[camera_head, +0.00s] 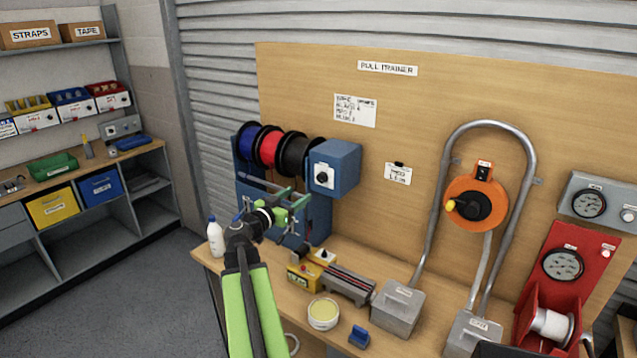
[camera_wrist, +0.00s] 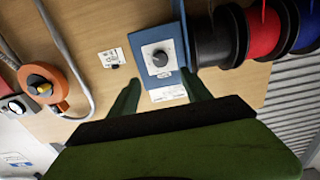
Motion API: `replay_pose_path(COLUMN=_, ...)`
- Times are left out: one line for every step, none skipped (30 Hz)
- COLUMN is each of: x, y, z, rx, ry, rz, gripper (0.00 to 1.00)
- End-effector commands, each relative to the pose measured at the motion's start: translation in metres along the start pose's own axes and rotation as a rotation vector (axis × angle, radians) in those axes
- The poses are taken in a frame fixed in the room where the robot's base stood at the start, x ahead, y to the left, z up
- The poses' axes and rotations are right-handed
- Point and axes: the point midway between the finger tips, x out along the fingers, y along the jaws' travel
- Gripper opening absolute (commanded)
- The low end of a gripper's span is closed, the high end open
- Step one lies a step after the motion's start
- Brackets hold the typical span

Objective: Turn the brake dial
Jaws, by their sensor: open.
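The brake dial (camera_head: 322,178) is a black knob on a white plate. It sits on the face of a blue box (camera_head: 345,160) at the right end of the spool rack. In the wrist view the dial (camera_wrist: 160,58) shows beyond and between the fingertips, with a small light pointer mark on it. My gripper (camera_head: 288,208) is open and empty, to the left of and below the dial in the head view. In the wrist view my gripper (camera_wrist: 161,92) has its two dark green fingers spread, apart from the dial.
Blue, red and black wire spools (camera_head: 268,148) hang beside the blue box. An orange reel (camera_head: 470,200) with a bent grey pipe is to the right. The bench holds a yellow box (camera_head: 303,277), a pale yellow tub (camera_head: 323,314), a grey box (camera_head: 398,302) and a white bottle (camera_head: 215,238).

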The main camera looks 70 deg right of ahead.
Motion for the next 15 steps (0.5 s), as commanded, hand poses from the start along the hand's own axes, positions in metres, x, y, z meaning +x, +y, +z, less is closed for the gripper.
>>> replay_pose_path(x=0.017, y=-0.001, z=0.0, rx=0.0, ry=0.0, rz=0.005, gripper=0.57)
replay_pose_path(x=0.024, y=-0.002, z=0.0, rx=0.0, ry=0.0, rz=0.003, gripper=0.57)
replay_pose_path(x=0.034, y=-0.002, z=0.0, rx=0.0, ry=-0.001, rz=0.004, gripper=0.57)
replay_pose_path(x=0.042, y=-0.001, z=0.0, rx=0.0, ry=-0.001, rz=0.004, gripper=0.57)
replay_pose_path(x=0.05, y=-0.002, z=0.0, rx=0.0, ry=-0.001, rz=0.003, gripper=0.57)
replay_pose_path(x=0.06, y=-0.002, z=0.0, rx=0.0, ry=-0.001, rz=0.004, gripper=0.57)
replay_pose_path(x=0.068, y=-0.001, z=0.0, rx=0.0, ry=-0.001, rz=0.004, gripper=0.57)
replay_pose_path(x=0.074, y=-0.001, z=0.0, rx=0.0, ry=-0.001, rz=0.003, gripper=0.57)
replay_pose_path(x=0.084, y=-0.001, z=0.0, rx=-0.001, ry=-0.001, rz=0.004, gripper=0.57)
replay_pose_path(x=0.09, y=-0.001, z=0.0, rx=-0.001, ry=-0.001, rz=0.004, gripper=0.57)
replay_pose_path(x=0.096, y=-0.001, z=0.0, rx=-0.001, ry=-0.001, rz=0.003, gripper=0.57)
replay_pose_path(x=0.103, y=-0.001, z=0.0, rx=-0.001, ry=-0.001, rz=0.002, gripper=0.57)
replay_pose_path(x=0.107, y=-0.001, z=0.0, rx=-0.001, ry=-0.001, rz=0.003, gripper=0.57)
replay_pose_path(x=0.112, y=-0.001, z=0.0, rx=-0.001, ry=-0.001, rz=0.003, gripper=0.57)
replay_pose_path(x=0.116, y=0.0, z=0.0, rx=-0.001, ry=-0.001, rz=0.003, gripper=0.57)
